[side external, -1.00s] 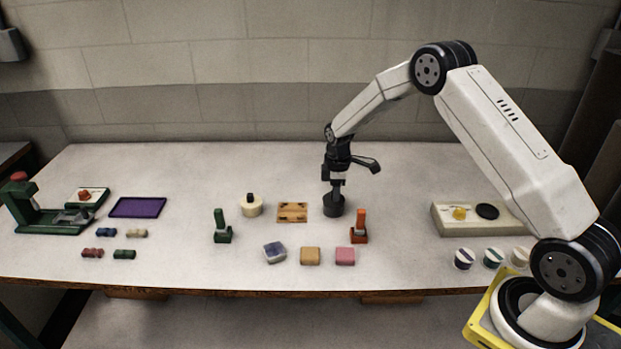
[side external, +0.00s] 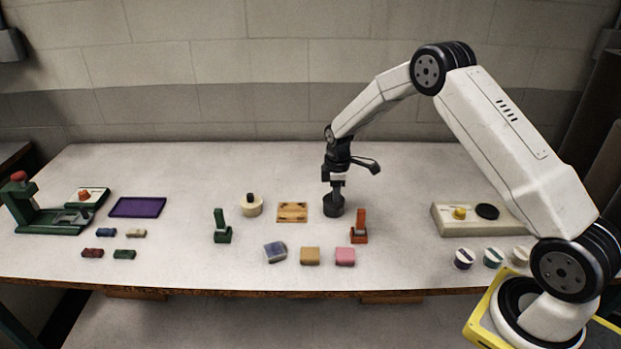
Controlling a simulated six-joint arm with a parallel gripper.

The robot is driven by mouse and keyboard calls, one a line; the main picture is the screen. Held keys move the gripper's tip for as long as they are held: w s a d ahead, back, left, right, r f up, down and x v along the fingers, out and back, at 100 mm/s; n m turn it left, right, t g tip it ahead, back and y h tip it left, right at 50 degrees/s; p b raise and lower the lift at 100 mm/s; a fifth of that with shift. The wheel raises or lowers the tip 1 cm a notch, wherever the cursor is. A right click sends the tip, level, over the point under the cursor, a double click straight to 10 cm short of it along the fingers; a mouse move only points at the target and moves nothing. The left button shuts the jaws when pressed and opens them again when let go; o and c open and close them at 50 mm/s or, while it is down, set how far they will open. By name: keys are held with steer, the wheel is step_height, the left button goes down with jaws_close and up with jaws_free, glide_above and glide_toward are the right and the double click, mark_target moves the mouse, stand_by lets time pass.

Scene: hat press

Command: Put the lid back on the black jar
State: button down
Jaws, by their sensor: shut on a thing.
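The black jar (side external: 333,207) stands upright on the table, right of the wooden block and behind the orange stand. My gripper (side external: 336,192) points straight down right above the jar and is shut on the lid's grip. The lid is dark like the jar and lies at or on the jar's top. At this size I cannot tell whether it is fully seated, and the fingers hide most of it.
A cream jar with a dark knob (side external: 251,206), a wooden block (side external: 292,212), a green stand (side external: 222,228) and an orange stand (side external: 359,228) are nearby. Coloured blocks lie in front. A beige box (side external: 445,220) stands right, a purple tray (side external: 138,207) left. The table behind is clear.

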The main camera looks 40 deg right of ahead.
stand_by(0.8)
steer(key=shift+c, duration=2.3)
jaws_free()
steer(key=shift+o, duration=0.3)
steer(key=o, duration=0.4)
steer(key=shift+r, duration=0.1)
steer(key=shift+r, duration=3.35)
